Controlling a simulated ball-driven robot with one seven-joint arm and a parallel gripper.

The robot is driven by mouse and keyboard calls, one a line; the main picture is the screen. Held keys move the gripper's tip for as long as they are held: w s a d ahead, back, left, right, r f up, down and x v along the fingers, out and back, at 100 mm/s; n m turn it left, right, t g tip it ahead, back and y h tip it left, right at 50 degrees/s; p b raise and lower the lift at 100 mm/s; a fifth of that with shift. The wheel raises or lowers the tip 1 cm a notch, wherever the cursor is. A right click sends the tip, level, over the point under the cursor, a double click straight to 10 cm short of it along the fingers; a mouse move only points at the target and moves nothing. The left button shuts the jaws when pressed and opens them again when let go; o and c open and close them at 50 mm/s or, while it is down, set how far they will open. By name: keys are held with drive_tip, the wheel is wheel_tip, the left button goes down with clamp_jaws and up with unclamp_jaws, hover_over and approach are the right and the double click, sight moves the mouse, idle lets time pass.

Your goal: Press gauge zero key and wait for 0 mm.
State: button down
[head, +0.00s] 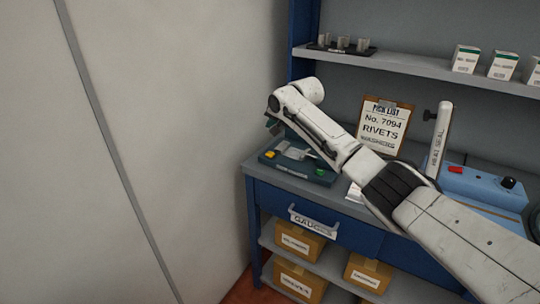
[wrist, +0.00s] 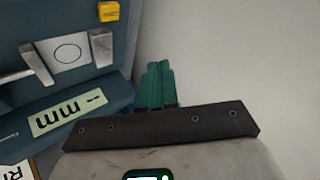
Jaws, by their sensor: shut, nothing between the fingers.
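The gauge (head: 296,176) is a dark blue-green box at the left end of the bench. It has a yellow key (head: 270,154) at its left and a green key (head: 320,172) at its right; which is the zero key I cannot read. In the wrist view the gauge's display (wrist: 68,113) shows upside down and reads "-- mm". The yellow key (wrist: 108,11) is at the top there, unpressed as far as I can tell. My gripper (wrist: 158,68) has its green fingers shut and empty, beside the gauge on the yellow key's side, apart from the key.
A pick list board (head: 384,125) stands behind my arm. A blue heat sealer (head: 480,185) is on the right of the bench. A shelf (head: 400,64) with white boxes runs above. A pale wall (head: 170,130) is close on the left.

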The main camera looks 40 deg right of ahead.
drive_tip(key=b, duration=0.5)
hover_over(272, 154)
wheel_tip(272, 154, down, 6)
drive_tip(key=shift+f, duration=1.05)
drive_tip(key=shift+f+b, duration=0.4)
drive_tip(key=shift+f, duration=0.55)
idle(1.5)
drive_tip(key=shift+r, duration=0.1)
drive_tip(key=shift+r+p, duration=0.85)
drive_tip(key=shift+r, duration=0.1)
wheel_tip(272, 154, up, 5)
drive_tip(key=p, duration=0.4)
